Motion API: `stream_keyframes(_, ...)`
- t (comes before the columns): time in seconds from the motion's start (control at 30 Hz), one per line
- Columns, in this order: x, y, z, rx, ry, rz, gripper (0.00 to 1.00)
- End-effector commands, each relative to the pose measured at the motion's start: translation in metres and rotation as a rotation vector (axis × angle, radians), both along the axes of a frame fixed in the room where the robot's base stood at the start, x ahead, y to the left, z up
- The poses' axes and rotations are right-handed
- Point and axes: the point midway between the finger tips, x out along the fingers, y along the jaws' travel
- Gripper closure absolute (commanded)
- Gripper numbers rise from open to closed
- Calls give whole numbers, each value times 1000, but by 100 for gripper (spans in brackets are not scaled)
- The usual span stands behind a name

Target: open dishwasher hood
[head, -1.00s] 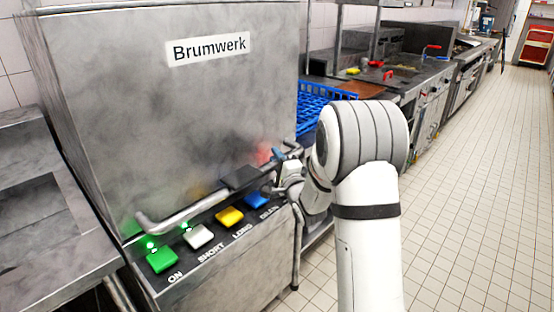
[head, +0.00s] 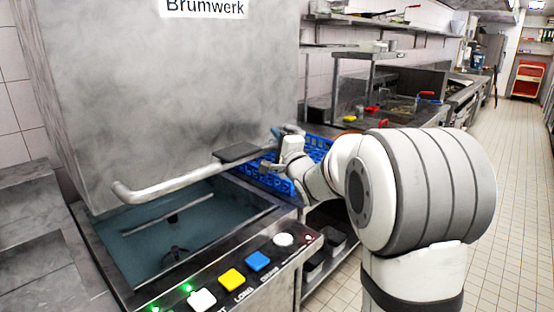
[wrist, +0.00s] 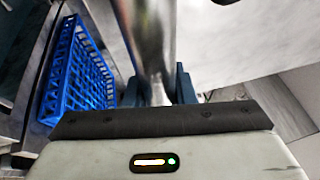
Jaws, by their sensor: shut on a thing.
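The dishwasher hood (head: 190,85) is a large grey steel box marked Brumwerk. It is raised above the base, and the wash tank (head: 165,245) shows beneath it. A bar handle (head: 170,188) runs along the hood's lower front edge. My gripper (head: 278,138) is shut on the handle near its right end. In the wrist view, the handle (wrist: 153,45) passes between the two blue-grey fingers of my gripper (wrist: 158,88). The exact finger contact is partly hidden in the head view.
A blue dish rack (head: 265,178) stands on the counter right of the machine, also in the wrist view (wrist: 78,75). Coloured buttons (head: 232,280) line the front panel. A steel table (head: 40,230) is at left. The tiled floor at right is clear.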

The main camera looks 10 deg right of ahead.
Motion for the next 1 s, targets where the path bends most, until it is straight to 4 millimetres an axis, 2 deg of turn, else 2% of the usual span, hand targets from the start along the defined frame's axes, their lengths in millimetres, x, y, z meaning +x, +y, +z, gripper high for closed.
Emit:
stream_keyframes(0.03,0,0,26,-1,-4,0,100)
stream_keyframes(0.1,0,0,43,-1,-2,2,100)
stream_keyframes(0.33,0,0,82,0,1,1,100)
stream_keyframes(0.53,0,1,95,-2,3,1,100)
stream_keyframes(0.97,0,1,96,-1,5,1,100)
stream_keyframes(1.0,0,1,96,-1,5,1,73)
